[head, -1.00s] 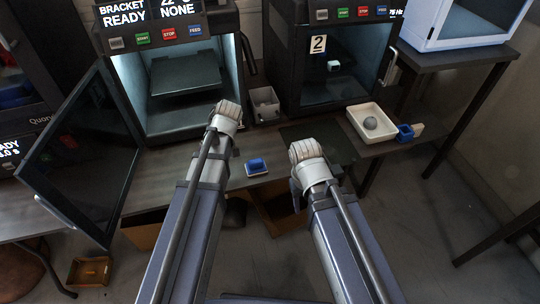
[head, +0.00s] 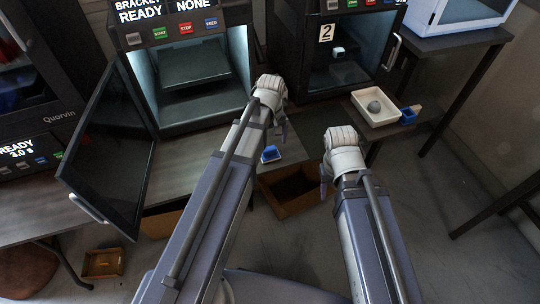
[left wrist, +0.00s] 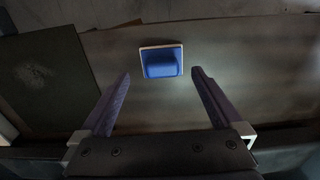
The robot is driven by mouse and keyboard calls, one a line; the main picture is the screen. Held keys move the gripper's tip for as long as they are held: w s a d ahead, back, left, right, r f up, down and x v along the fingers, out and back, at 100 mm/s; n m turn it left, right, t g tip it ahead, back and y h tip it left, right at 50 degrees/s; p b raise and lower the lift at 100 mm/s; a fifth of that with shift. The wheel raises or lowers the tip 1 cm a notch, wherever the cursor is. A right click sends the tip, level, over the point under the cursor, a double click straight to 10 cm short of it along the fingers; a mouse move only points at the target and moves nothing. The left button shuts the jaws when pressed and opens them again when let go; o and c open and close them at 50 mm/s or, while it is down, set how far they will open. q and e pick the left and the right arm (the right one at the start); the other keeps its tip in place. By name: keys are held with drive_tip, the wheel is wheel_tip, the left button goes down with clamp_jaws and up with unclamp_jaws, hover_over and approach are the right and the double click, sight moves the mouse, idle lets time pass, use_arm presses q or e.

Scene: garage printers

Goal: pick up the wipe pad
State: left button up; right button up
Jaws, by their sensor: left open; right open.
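The wipe pad (head: 270,155) is a small blue block on a thin white base. It lies on the grey bench near its front edge, partly hidden by my left gripper in the head view. In the left wrist view the pad (left wrist: 161,64) is whole, just beyond the fingertips and about centred between them. My left gripper (head: 282,128) is open and empty, above and beside the pad; its fingers (left wrist: 159,76) are spread on either side of the pad's line. My right gripper (head: 325,186) is open and empty, to the right, off the bench's front edge.
A printer (head: 190,70) with its dark door (head: 108,150) swung open stands at left. A second printer (head: 345,60) is behind. A dark mat (left wrist: 45,75) lies left of the pad.

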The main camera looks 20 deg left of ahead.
sight(270, 148)
use_arm(q)
drive_tip(key=shift+w+a+f+b, duration=0.1)
drive_tip(key=shift+a+f+b, duration=0.05)
drive_tip(key=shift+f+b, duration=1.25)
drive_tip(key=shift+a+f+b, duration=0.1)
drive_tip(key=shift+f+b, duration=1.1)
drive_tip(key=shift+f, duration=0.25)
drive_tip(key=shift+r, duration=0.1)
drive_tip(key=c, duration=1.1)
drive_tip(key=shift+r, duration=0.1)
wheel_tip(270, 148, up, 10)
drive_tip(key=p, duration=1)
